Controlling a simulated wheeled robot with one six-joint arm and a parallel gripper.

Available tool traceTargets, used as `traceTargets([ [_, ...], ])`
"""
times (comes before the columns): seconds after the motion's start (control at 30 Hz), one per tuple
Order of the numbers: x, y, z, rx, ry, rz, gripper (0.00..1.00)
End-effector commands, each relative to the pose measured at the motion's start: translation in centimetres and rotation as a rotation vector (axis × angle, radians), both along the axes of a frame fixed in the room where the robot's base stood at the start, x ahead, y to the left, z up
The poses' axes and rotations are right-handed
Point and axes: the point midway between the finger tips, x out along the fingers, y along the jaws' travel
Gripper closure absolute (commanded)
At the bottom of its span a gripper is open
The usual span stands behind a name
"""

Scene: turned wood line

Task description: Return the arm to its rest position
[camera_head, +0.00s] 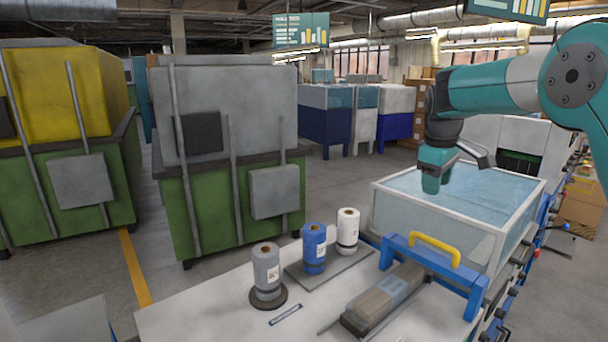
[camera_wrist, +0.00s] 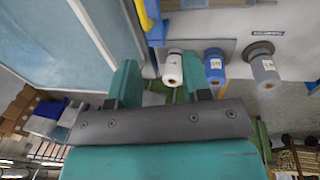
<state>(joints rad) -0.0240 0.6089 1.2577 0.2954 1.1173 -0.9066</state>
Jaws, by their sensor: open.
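My arm reaches in from the upper right in the head view, and my gripper (camera_head: 436,183) hangs over the clear-topped case (camera_head: 380,216). In the wrist view the two teal fingers of my gripper (camera_wrist: 161,66) stand apart with nothing held between them. A white spool (camera_wrist: 172,70) shows beyond the gap between the fingers, apart from them. In the head view the white spool (camera_head: 347,232) and a blue spool (camera_head: 314,248) stand upright on a grey plate (camera_head: 348,266). A grey spool (camera_head: 266,272) stands upright on a dark round base.
A small flat strip (camera_head: 286,314) lies in front of the grey spool. Green-based machines (camera_head: 228,215) stand behind the table at left.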

Motion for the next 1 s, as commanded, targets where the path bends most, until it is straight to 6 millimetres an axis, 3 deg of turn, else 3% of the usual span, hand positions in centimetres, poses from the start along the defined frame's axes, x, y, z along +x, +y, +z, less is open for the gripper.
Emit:
traceTargets([
  [0.1,-5.2,4.3,1.6,0.056,-0.017,0.026,0.56],
  [0.17,-8.3,6.3,1.9,0.094,-0.019,0.035,0.56],
  [0.3,-16.5,10.8,1.8,0.200,-0.007,0.045,0.56],
  [0.5,-29.3,15.5,0.1,0.369,0.058,0.029,0.56],
  [0.6,-34.2,16.7,-0.9,0.431,0.096,0.013,0.56],
  [0.7,-37.3,17.4,-1.5,0.471,0.126,0.000,0.56],
  [0.8,-38.8,17.7,-1.9,0.490,0.142,-0.008,0.56],
  [1.0,-39.1,17.7,-2.0,0.493,0.147,-0.012,0.56],
])
